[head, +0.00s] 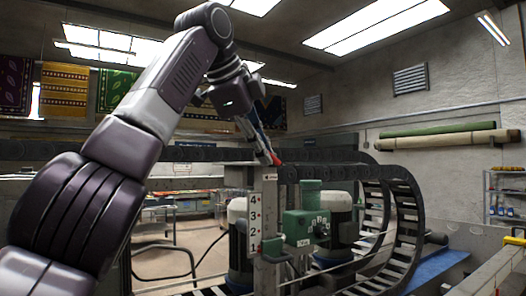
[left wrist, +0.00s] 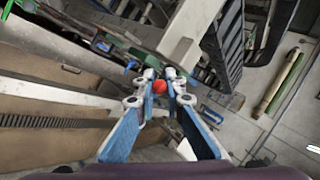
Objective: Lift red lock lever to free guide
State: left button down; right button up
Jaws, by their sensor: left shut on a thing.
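The red lock lever (head: 277,160) shows as a small red tip at the top of the numbered scale post in the head view. In the left wrist view its round red knob (left wrist: 159,86) sits between my fingertips. My left gripper (left wrist: 161,84) is shut on this knob, reaching down from above. In the head view the left gripper (head: 266,146) is small and partly hidden by its own wrist. A green guide block (head: 305,224) with a knob on its side stands beside the scale post (head: 256,215), marked 1 to 4. My right gripper is not in view.
Black cable chains (head: 405,220) loop at the right of the post. Grey-white motors (head: 338,215) stand behind the green block. A long dark rail runs across behind the post. Rolled rugs (head: 450,140) hang on the far right wall.

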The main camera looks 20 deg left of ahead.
pick_arm(q)
jog(key=shift+f, duration=0.2)
jog(key=c, duration=2.1)
grip_release()
jog(key=shift+o, duration=0.4)
jog(key=shift+r, duration=0.1)
jog(key=shift+a+f+t+h, duration=0.2)
jog(key=shift+t+h, duration=0.1)
jog(key=shift+t, duration=0.2)
